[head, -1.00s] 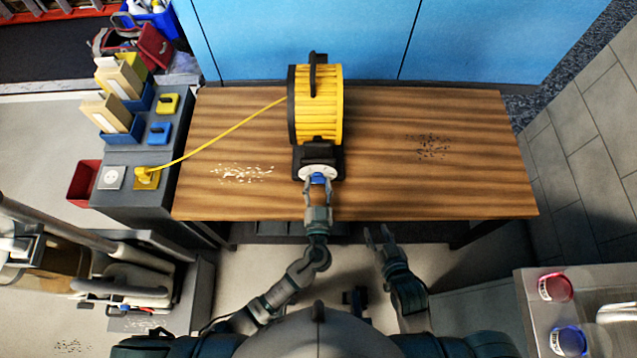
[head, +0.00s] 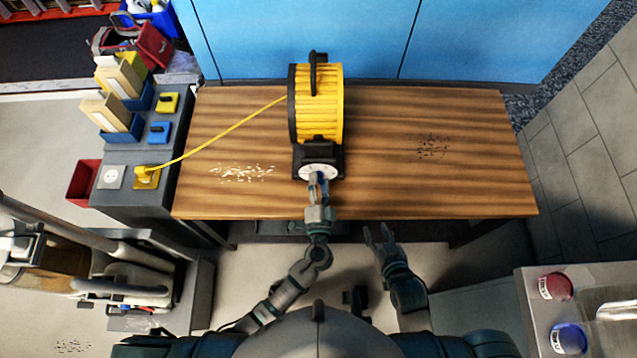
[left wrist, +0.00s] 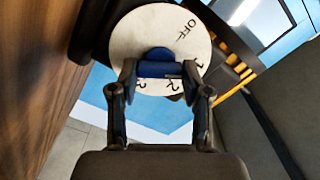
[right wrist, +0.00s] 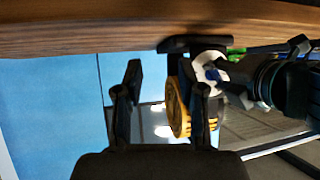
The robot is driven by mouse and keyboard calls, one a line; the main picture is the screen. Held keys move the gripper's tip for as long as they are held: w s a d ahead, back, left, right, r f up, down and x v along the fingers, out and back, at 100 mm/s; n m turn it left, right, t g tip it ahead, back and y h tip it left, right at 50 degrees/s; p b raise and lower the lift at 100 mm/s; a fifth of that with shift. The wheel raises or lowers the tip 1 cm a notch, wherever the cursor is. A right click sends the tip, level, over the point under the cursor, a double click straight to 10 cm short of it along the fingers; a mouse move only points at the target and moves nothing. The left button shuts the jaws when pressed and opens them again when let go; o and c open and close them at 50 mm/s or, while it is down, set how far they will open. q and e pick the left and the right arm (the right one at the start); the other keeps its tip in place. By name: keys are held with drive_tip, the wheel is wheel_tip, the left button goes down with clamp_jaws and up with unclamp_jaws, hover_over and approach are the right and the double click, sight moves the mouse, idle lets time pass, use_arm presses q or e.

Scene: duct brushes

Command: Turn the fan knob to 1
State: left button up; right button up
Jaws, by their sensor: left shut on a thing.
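The yellow fan (head: 318,105) stands on the wooden table with its black control box toward me. The white dial (head: 309,171) on the box carries a blue knob. In the left wrist view the dial (left wrist: 140,30) shows OFF at upper right and numbers farther round. The knob (left wrist: 158,67) sits between my left fingers, and its pointing end is hard to tell. My left gripper (head: 318,182) is shut on the knob. My right gripper (head: 380,236) is open and empty in front of the table edge; its spread fingers show in the right wrist view (right wrist: 166,88).
A yellow cord (head: 222,130) runs from the fan to a yellow plug (head: 146,176) on the grey side counter. The wooden table (head: 470,185) has light specks left of the fan and dark specks right. A blue cabinet (head: 470,45) stands behind.

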use_arm(q)
drive_tip(key=shift+d+m, duration=0.15)
drive_tip(key=shift+m, duration=0.25)
use_arm(e)
drive_tip(key=shift+s+d+f, duration=0.1)
drive_tip(key=shift+s+f, duration=0.25)
drive_tip(key=shift+s, duration=0.1)
use_arm(q)
drive_tip(key=o, duration=1.2)
drive_tip(key=shift+c, duration=0.2)
drive_tip(key=shift+d+f, duration=0.1)
use_arm(e)
drive_tip(key=shift+w+d+r, duration=0.2)
drive_tip(key=shift+w, duration=0.15)
use_arm(q)
drive_tip(key=shift+s, duration=0.1)
use_arm(e)
drive_tip(key=shift+s, duration=0.1)
use_arm(q)
drive_tip(key=s, duration=1.1)
drive_tip(key=shift+s, duration=0.35)
use_arm(e)
drive_tip(key=shift+a, duration=0.1)
drive_tip(key=shift+f, duration=0.1)
